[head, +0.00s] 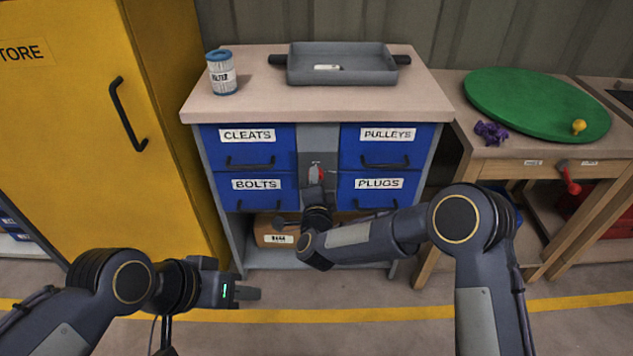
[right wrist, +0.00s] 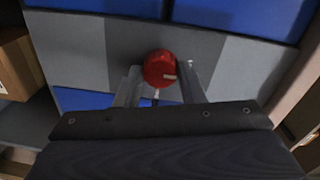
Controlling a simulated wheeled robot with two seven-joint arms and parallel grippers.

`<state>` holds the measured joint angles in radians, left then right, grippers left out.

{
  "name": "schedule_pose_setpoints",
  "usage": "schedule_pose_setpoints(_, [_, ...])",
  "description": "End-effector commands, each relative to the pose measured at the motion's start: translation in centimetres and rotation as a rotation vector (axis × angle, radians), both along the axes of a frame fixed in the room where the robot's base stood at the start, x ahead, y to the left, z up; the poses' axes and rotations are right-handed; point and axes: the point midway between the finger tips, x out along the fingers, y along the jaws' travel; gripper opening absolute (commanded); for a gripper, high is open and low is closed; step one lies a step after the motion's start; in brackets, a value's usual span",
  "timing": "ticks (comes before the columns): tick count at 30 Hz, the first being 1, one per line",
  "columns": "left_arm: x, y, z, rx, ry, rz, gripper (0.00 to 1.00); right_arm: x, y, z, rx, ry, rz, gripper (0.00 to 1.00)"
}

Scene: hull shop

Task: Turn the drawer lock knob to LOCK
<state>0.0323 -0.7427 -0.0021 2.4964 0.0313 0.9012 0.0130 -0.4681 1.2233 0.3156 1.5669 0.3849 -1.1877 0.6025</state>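The red lock knob (right wrist: 160,70) sits on the grey centre strip of the drawer cabinet, between the blue drawers. A small pale mark shows on its right side. It also shows in the head view (head: 319,171), partly covered by my right gripper (head: 314,190). In the right wrist view the two fingers of my right gripper (right wrist: 160,84) stand on either side of the knob, close to its edges. I cannot tell whether they press on it. The LOCK marking is not readable. My left gripper (head: 247,294) is low, left of the cabinet front, apart from everything; its finger gap is not clear.
A cardboard box (head: 273,236) lies on the lower shelf. A yellow cupboard (head: 80,150) stands left, a wooden bench (head: 520,172) right. The floor in front is clear.

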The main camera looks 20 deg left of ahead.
Motion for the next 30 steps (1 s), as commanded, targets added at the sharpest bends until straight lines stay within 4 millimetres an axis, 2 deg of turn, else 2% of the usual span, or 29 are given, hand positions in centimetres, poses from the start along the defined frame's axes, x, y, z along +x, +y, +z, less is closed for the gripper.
schedule_pose_setpoints(1, [0.0, 0.0, 0.0, 0.0, 0.0, 0.0, 0.36, 0.0, 0.0, -0.1, -0.001, 0.002, 0.001, 0.42])
schedule_pose_setpoints(4, [0.0, 0.0, 0.0, 0.0, 0.0, 0.0, 0.36, 0.0, 0.0, -0.1, 0.0, 0.001, 0.001, 0.55])
schedule_pose_setpoints(14, [0.0, 0.0, 0.1, 0.0, 0.0, 0.0, 0.36, -0.3, -0.1, 0.1, 0.001, -0.001, -0.001, 0.55])
schedule_pose_setpoints(17, [0.0, 0.0, 0.4, 0.0, 0.0, 0.0, 0.36, -1.4, -0.4, 0.2, 0.0, 0.0, 0.001, 0.55])
schedule_pose_setpoints(24, [0.0, 0.0, 1.3, 0.0, 0.0, 0.0, 0.36, -5.4, -1.5, 0.4, -0.001, 0.002, 0.004, 0.55])
schedule_pose_setpoints(30, [0.0, 0.0, 1.5, 0.0, 0.0, 0.0, 0.36, -7.3, -2.1, 0.4, 0.001, 0.0, 0.001, 0.55])
